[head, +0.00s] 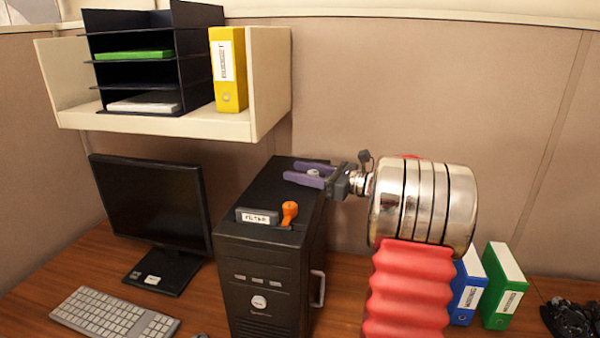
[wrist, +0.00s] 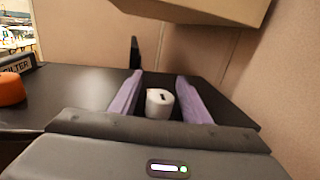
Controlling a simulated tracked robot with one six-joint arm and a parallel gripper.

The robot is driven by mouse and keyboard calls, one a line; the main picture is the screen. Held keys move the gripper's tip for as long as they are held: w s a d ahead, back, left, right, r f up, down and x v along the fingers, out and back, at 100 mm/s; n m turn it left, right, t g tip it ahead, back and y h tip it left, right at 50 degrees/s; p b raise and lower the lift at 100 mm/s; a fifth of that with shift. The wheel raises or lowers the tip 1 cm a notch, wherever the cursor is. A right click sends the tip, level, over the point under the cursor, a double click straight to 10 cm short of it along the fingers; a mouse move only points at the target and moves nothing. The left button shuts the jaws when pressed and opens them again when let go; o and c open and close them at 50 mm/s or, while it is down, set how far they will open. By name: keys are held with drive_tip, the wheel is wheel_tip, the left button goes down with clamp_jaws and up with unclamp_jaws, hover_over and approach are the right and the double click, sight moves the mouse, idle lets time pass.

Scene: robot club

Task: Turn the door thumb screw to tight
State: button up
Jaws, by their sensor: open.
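In the wrist view the knob lies between the two fingers, with a gap visible on each side. Whether it turns freely or is tight cannot be told.
The black computer case (head: 262,244) has an orange knob (head: 289,212) and a FILTER label (head: 256,217) near its front top edge. A cream shelf (head: 180,124) hangs above. A monitor (head: 150,205) stands to the left, and blue (head: 467,290) and green (head: 506,285) binders to the right.

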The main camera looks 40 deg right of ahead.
drive_tip(key=shift+w, duration=0.1)
drive_tip(key=c, duration=1)
drive_tip(key=shift+c, duration=0.2)
drive_tip(key=shift+w+d+m+t+h, duration=0.15)
drive_tip(key=shift+m+t+h, duration=0.25)
drive_tip(key=shift+m+h, duration=0.5)
drive_tip(key=o, duration=1)
drive_tip(key=shift+o, duration=0.2)
drive_tip(key=shift+d, duration=0.1)
drive_tip(key=v, duration=1.4)
